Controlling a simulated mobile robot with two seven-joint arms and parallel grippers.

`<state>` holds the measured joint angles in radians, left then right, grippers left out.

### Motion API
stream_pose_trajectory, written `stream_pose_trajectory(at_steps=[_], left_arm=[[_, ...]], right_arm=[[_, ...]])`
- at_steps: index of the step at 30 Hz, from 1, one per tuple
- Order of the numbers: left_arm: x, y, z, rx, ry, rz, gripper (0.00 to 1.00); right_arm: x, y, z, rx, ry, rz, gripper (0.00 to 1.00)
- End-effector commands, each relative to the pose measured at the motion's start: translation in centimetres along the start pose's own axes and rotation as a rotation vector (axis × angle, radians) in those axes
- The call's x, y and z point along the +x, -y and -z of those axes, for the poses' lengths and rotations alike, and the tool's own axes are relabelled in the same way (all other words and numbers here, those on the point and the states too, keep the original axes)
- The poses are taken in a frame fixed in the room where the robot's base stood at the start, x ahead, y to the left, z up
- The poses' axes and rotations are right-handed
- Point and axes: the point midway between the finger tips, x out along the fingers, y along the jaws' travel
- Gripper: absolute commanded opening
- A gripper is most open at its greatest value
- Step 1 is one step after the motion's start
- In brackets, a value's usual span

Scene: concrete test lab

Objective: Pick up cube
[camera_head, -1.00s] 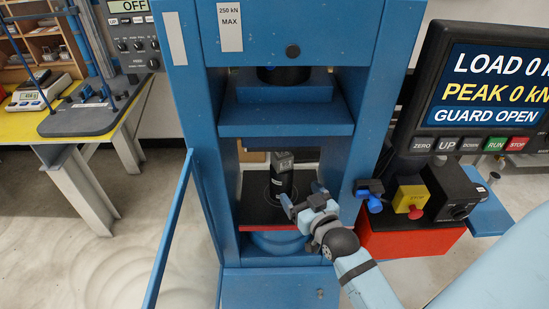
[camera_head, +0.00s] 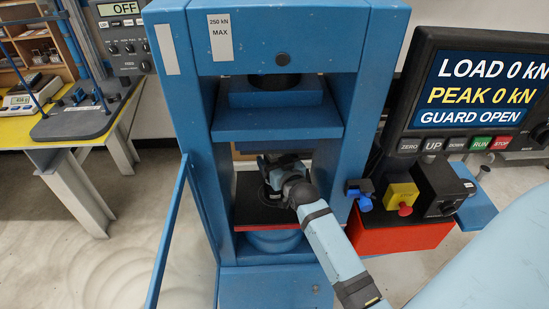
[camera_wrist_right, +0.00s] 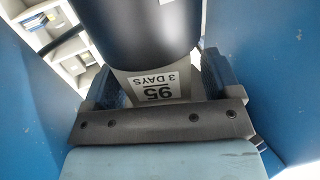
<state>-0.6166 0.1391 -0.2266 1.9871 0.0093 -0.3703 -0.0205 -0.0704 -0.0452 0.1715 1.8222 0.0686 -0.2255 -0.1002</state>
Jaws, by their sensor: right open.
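The task's cube appears as a grey block (camera_wrist_right: 150,82) with a white label reading "95 3 DAYS", upside down in the right wrist view. A smooth dark rounded part (camera_wrist_right: 135,32) adjoins it. In the head view my right gripper (camera_head: 270,166) reaches inside the press over the platen and hides most of the block. In the wrist view the open fingers of the right gripper (camera_wrist_right: 160,82) lie on either side of the grey block. Whether they touch it cannot be told. My left gripper is not in view.
The blue press frame (camera_head: 190,130) closes in on both sides, with a crosshead (camera_head: 270,122) above and a dark red-edged platen (camera_head: 250,214) below. The guard door (camera_head: 168,235) stands open at left. A control box (camera_head: 400,235) and screen (camera_head: 480,85) stand at right.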

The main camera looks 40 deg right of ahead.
Motion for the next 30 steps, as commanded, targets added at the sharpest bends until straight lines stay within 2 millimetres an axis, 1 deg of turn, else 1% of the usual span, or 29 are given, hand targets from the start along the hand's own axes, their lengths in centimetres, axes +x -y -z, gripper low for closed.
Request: stream_pose_trajectory(at_steps=[3,9,11,12,14,15,18,26,30], left_arm=[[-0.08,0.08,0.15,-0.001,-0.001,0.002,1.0],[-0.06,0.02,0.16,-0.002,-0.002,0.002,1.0],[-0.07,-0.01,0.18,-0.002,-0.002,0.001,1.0],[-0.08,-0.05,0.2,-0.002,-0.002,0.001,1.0],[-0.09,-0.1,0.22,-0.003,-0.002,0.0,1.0],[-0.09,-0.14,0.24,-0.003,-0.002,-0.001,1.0],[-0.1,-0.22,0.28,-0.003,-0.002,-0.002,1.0],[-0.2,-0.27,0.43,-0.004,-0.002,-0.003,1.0],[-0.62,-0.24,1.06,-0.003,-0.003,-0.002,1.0]], right_arm=[[0.7,-0.02,0.02,0.0,0.0,0.0,0.83],[0.7,-0.02,-0.06,0.0,0.0,0.0,0.83],[0.7,-0.02,-0.06,0.0,0.0,0.0,0.69],[0.69,-0.02,-0.05,0.0,0.0,0.0,0.6],[0.69,-0.01,-0.05,0.0,0.0,0.0,0.46],[0.68,-0.01,-0.05,0.0,0.0,0.0,0.37],[0.69,-0.01,0.03,0.0,-0.002,0.0,0.16],[0.68,-0.01,0.18,0.0,-0.002,0.0,0.16],[0.66,-0.01,0.89,0.0,-0.002,0.0,0.16]])
